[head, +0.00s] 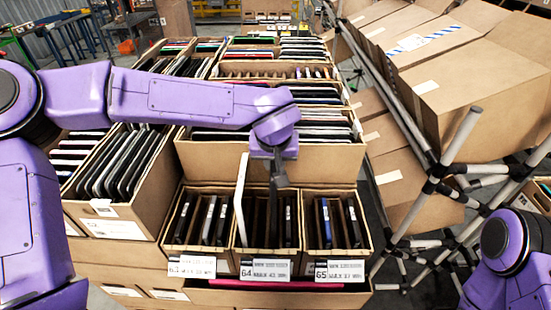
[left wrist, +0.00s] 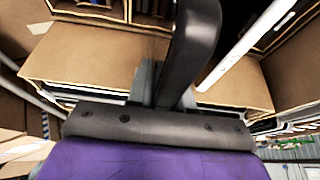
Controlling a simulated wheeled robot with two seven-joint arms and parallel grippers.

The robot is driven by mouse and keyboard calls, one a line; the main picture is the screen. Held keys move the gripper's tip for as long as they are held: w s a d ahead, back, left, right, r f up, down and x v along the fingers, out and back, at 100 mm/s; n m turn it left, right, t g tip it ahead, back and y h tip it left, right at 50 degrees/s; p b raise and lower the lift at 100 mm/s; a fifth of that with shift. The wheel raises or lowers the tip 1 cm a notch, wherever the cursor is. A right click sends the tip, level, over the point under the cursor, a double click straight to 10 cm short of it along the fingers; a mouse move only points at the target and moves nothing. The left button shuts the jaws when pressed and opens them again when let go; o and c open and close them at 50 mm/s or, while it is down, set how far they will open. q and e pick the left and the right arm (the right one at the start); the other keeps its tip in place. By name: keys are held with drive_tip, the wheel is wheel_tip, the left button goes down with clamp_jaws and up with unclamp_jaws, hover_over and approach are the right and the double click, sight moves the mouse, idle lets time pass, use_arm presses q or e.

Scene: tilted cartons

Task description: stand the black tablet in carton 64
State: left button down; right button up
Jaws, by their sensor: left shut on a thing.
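Carton 64 (head: 262,270) is the middle of three small tilted cartons at the front of the stack and holds several dark upright tablets. My left gripper (head: 279,181) is above it, pointing down and shut on the black tablet (head: 273,208). The tablet shows as a thin dark upright strip whose lower part is in the carton's opening; its lower end is hard to make out. In the left wrist view, a dark finger of my left gripper (left wrist: 195,45) fills the middle and hides most of the tablet. My right gripper is out of view.
A tall pale slab (head: 242,195) stands at carton 64's left side, close to my gripper; it also shows in the left wrist view (left wrist: 240,52). Carton 63 (head: 190,262) and carton 65 (head: 338,265) flank it. A larger filled carton (head: 330,160) rises behind.

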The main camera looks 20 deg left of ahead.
use_arm(q)
wheel_tip(320, 180, down, 6)
drive_tip(key=b, duration=0.3)
drive_tip(key=shift+f, duration=0.25)
idle(0.3)
drive_tip(key=shift+f+p, duration=0.25)
drive_tip(key=shift+p, duration=0.05)
idle(0.6)
idle(0.4)
drive_tip(key=c, duration=0.9)
unclamp_jaws()
drive_tip(key=shift+c, duration=0.2)
drive_tip(key=shift+f, duration=0.1)
drive_tip(key=shift+s, duration=0.1)
